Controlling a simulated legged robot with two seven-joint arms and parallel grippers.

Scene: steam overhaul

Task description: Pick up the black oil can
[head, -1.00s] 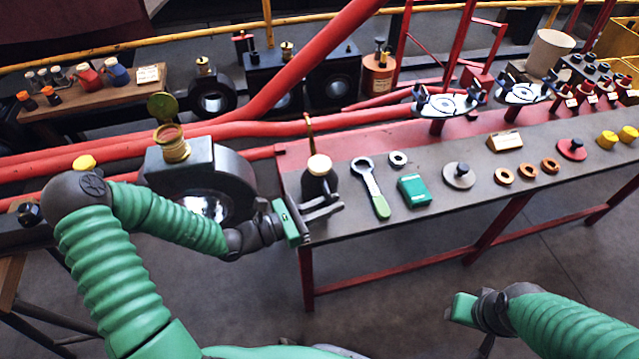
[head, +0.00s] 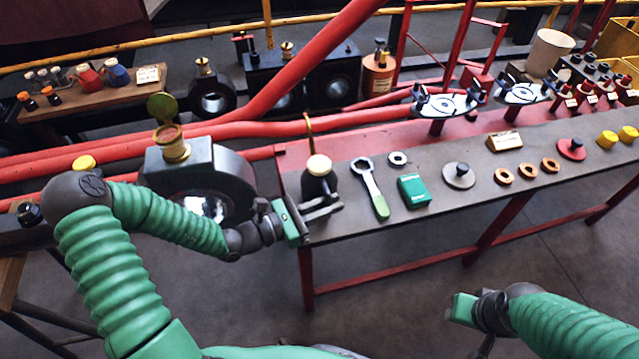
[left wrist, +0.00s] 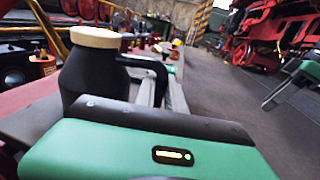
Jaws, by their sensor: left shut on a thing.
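The black oil can (head: 317,185) stands upright at the left end of the long workbench, with a cream cap and a thin brass spout rising from it. In the left wrist view the can (left wrist: 88,78) is just beyond the green gripper body, and its black handle loops out to the right. My left gripper (head: 330,208) is at the can's near side, shut on its handle; the exact contact is partly hidden. The can's base appears to be at the bench top. My right gripper (head: 463,308) is low at the right, away from the bench, its fingers hidden.
A large black housing (head: 205,185) stands left of the can. Red pipes run behind.

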